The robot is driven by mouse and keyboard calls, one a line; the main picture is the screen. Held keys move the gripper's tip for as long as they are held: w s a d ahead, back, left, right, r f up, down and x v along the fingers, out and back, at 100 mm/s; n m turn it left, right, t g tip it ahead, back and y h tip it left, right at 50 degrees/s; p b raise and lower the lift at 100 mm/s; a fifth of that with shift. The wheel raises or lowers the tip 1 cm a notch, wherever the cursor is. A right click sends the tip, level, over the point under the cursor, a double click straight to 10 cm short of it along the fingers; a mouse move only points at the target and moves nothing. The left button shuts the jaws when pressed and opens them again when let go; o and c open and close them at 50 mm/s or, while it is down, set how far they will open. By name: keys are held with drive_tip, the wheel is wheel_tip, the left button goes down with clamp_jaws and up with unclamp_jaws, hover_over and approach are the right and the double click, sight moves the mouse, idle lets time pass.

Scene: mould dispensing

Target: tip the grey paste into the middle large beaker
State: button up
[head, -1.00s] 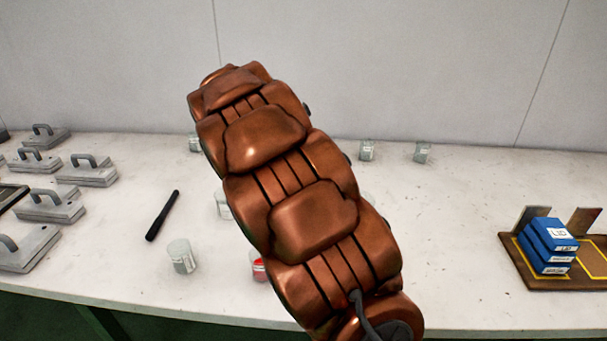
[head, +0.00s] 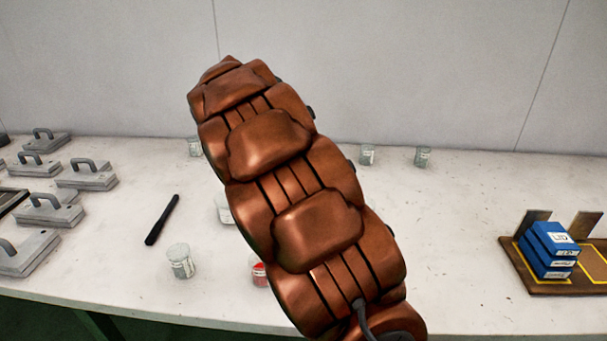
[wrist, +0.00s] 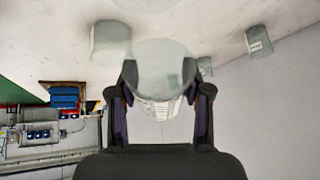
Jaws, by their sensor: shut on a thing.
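In the wrist view my gripper (wrist: 160,88) is shut around a clear beaker (wrist: 161,60) with a white label. It looks pale inside; I cannot tell whether that is the grey paste. Another beaker (wrist: 110,42) is close beside it on the left, and a labelled one (wrist: 258,40) is to the right. In the head view my arm hides the gripper and held beaker. A larger-looking clear beaker (head: 181,262) stands at the front left, and another (head: 223,208) is partly behind my arm. I cannot tell which is the middle large beaker.
A beaker with red contents (head: 259,272) is partly hidden by my arm. Small beakers (head: 367,155) (head: 422,157) stand at the back. A black rod (head: 162,220), grey handled blocks (head: 45,210) and a blue stack (head: 549,250) lie around. The table right of my arm is mostly clear.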

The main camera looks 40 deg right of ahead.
drive_tip(key=shift+r, duration=0.75)
drive_tip(key=y, duration=0.2)
drive_tip(key=t+y+p, duration=0.1)
drive_tip(key=y, duration=0.2)
drive_tip(key=shift+r+p, duration=0.3)
drive_tip(key=shift+r, duration=0.1)
drive_tip(key=y+p, duration=0.1)
drive_tip(key=y, duration=0.1)
drive_tip(key=t+y+p, duration=0.1)
drive_tip(key=y, duration=0.1)
drive_tip(key=shift+r, duration=0.4)
drive_tip(key=y+p, duration=0.1)
drive_tip(key=y, duration=0.1)
drive_tip(key=y+p, duration=0.2)
drive_tip(key=r+t+y+p, duration=0.1)
drive_tip(key=y+p, duration=0.1)
drive_tip(key=shift+m, duration=0.3)
drive_tip(key=t+y+p, duration=0.1)
drive_tip(key=y+p, duration=0.3)
drive_tip(key=p, duration=0.1)
drive_tip(key=shift+r, duration=0.2)
drive_tip(key=shift+y+p, duration=0.6)
drive_tip(key=shift+p, duration=0.45)
